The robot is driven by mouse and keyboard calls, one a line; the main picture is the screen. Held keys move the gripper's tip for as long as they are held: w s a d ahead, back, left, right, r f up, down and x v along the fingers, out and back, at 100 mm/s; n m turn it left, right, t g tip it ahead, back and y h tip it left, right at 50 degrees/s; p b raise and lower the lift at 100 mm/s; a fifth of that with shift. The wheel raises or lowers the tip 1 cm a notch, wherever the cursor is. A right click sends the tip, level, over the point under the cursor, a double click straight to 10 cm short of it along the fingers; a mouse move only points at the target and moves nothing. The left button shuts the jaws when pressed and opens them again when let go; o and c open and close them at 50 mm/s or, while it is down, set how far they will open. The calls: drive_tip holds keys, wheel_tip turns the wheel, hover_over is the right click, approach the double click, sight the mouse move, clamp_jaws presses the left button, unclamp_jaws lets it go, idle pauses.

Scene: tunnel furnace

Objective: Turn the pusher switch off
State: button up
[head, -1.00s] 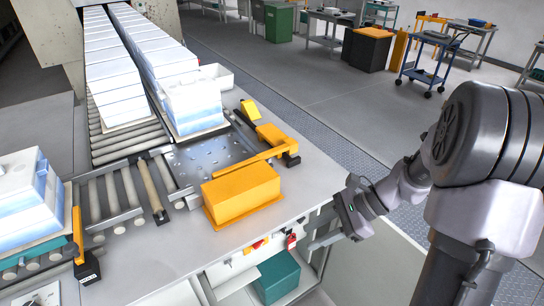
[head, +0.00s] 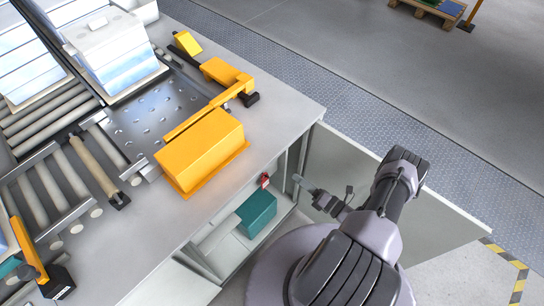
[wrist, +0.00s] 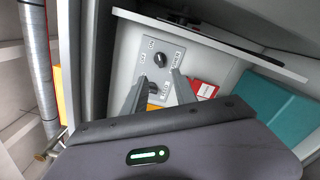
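In the wrist view a grey switch plate (wrist: 172,45) sits inside a cabinet, carrying an upper black knob (wrist: 160,59) and a lower black knob (wrist: 154,88). ON and OFF marks show at the upper knob; the side lettering is small and I cannot read for certain which knob is the pusher switch. My gripper (wrist: 157,80) is open, its two fingers pointing at the plate. The lower knob shows between the fingers; the upper knob lies just beyond the tips. Contact cannot be told. In the head view my gripper (head: 298,180) is at the cabinet opening; the plate is hidden there.
The cabinet's open door (head: 345,165) stands close to my arm. Above is the bench top (head: 290,105) with a yellow box (head: 205,145).

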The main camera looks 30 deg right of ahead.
drive_tip(key=b+x, duration=0.1)
drive_tip(key=x, duration=1.1)
drive_tip(key=shift+w+b, duration=0.3)
drive_tip(key=shift+b, duration=0.1)
drive_tip(key=shift+a, duration=0.15)
clamp_jaws()
